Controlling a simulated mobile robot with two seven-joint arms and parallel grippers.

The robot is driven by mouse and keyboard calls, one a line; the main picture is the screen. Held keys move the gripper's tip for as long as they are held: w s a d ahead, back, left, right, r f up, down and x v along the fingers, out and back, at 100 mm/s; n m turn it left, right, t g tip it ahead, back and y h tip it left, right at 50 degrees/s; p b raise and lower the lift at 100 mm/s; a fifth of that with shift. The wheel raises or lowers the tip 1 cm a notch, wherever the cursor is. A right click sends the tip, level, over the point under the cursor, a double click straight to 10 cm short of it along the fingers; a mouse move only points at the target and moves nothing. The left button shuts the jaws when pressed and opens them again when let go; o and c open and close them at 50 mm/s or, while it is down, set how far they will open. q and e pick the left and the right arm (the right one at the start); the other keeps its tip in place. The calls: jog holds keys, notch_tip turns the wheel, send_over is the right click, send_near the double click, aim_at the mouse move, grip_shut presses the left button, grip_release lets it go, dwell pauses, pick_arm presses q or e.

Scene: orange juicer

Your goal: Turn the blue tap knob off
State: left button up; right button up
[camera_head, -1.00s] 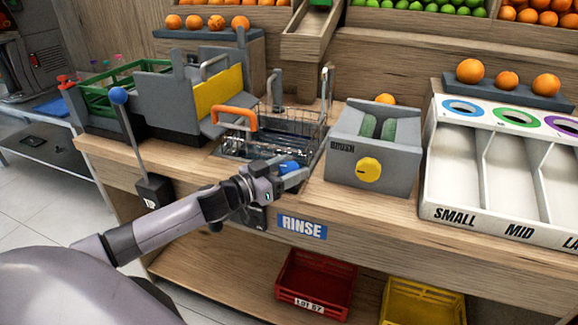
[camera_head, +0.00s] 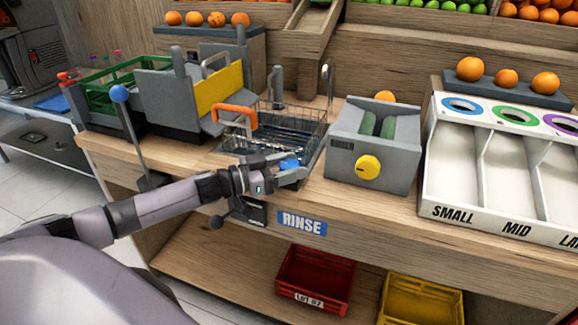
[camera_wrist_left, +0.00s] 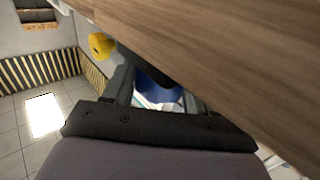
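The blue tap knob (camera_head: 290,164) is at the front of the counter, just before the wire-basket sink. My left gripper (camera_head: 288,171) is at the knob, with its fingers on either side of it. In the left wrist view the knob (camera_wrist_left: 158,91) fills the gap between the two fingers of my left gripper (camera_wrist_left: 160,98), and the fingers look shut on it. A dark part overlaps the knob's upper side there. The exact finger contact is partly hidden. My right gripper is not in view.
The wire basket (camera_head: 285,130) with an orange handle stands behind the knob. A grey box with a yellow knob (camera_head: 367,167) stands to the right. A lever with a blue ball (camera_head: 119,93) rises at left. The RINSE sign (camera_head: 302,223) is on the counter front.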

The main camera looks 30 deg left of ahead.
pick_arm(q)
jog(key=o, duration=0.3)
jog(key=shift+s, duration=0.1)
jog(key=shift+s+a, duration=0.4)
jog(key=shift+s, duration=0.15)
jog(key=shift+v, duration=2.8)
